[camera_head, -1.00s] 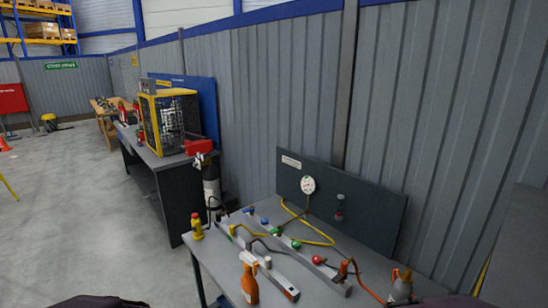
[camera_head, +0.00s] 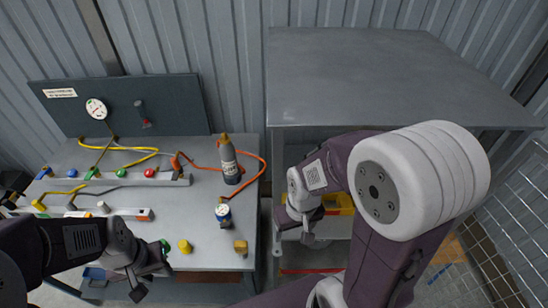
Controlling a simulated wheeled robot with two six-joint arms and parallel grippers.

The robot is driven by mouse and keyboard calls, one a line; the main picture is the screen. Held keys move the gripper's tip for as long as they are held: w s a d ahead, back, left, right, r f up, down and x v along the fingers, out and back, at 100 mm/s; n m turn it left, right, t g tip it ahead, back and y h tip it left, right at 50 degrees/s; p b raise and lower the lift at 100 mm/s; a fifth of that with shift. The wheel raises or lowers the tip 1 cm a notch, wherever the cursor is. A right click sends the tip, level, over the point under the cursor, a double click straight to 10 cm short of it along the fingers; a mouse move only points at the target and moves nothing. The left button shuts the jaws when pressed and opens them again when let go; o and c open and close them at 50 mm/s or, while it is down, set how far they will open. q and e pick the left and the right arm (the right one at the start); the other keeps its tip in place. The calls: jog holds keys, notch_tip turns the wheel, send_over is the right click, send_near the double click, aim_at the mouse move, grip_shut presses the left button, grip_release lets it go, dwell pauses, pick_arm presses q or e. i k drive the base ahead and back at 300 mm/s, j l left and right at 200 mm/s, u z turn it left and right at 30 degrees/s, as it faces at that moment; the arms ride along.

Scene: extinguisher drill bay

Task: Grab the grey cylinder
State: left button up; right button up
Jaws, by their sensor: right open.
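The grey cylinder (camera_head: 229,162) stands upright on the workbench (camera_head: 205,200), near its right end. It has a brownish top and a pale label, and an orange hose runs beside it. My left gripper (camera_head: 148,279) is over the bench's front edge, to the left of and nearer than the cylinder; its jaw gap is unclear. My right gripper (camera_head: 308,230) is open, to the right of the bench and apart from the cylinder. My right arm covers part of the area right of the bench.
A manifold rail (camera_head: 120,181) lies to the left. A taller bare grey table (camera_head: 390,75) is at the right. A gauge panel (camera_head: 170,105) stands behind.

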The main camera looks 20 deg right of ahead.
aim_at(227, 152)
jog(key=z, duration=0.2)
jog(key=j+z, duration=0.2)
jog(key=j, duration=0.2)
jog(key=k+j+z, duration=0.2)
jog(key=j, duration=0.15)
jog(key=j+z, duration=0.2)
jog(key=j, duration=0.2)
jog(key=k+j+z, duration=0.2)
jog(key=j, duration=0.15)
jog(key=i, duration=0.55)
